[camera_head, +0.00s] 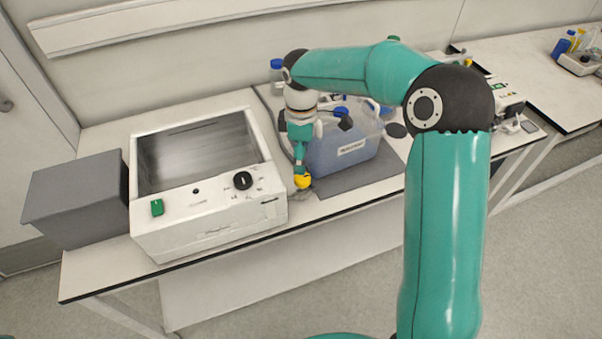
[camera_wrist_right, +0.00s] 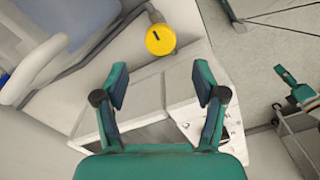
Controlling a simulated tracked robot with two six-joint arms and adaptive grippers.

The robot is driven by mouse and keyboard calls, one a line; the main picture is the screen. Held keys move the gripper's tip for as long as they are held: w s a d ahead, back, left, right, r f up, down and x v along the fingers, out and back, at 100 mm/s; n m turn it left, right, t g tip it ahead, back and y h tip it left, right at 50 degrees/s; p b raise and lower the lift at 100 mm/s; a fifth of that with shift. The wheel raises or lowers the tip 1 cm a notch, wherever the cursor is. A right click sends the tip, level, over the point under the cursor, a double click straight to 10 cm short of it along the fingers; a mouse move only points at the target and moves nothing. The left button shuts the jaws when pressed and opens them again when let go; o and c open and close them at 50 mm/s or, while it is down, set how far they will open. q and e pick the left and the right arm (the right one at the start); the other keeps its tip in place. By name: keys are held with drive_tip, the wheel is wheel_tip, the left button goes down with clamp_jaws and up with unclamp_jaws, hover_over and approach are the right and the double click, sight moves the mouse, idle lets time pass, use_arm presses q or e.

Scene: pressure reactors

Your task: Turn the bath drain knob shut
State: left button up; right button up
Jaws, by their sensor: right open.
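The drain knob is a yellow round cap with a dark mark, low beside the right front corner of the white bath (camera_head: 205,215). It shows in the head view (camera_head: 302,181) and in the right wrist view (camera_wrist_right: 160,40). My right gripper (camera_head: 301,158) points down just above the knob in the head view. In the right wrist view my right gripper (camera_wrist_right: 160,82) is open and empty, with the knob beyond its fingertips and not between them. Whether a finger touches the knob is not clear. My left gripper is not in view.
A blue-tinted container (camera_head: 340,152) with a label stands on a dark mat (camera_head: 362,182) close right of the gripper. A grey bin (camera_head: 72,200) stands left of the bath. The bath's front has a black dial (camera_head: 243,180) and green switch (camera_head: 157,207).

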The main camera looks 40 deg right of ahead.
sight(301, 177)
wheel_tip(301, 177, down, 7)
drive_tip(key=shift+f, duration=0.15)
drive_tip(key=c, duration=1.1)
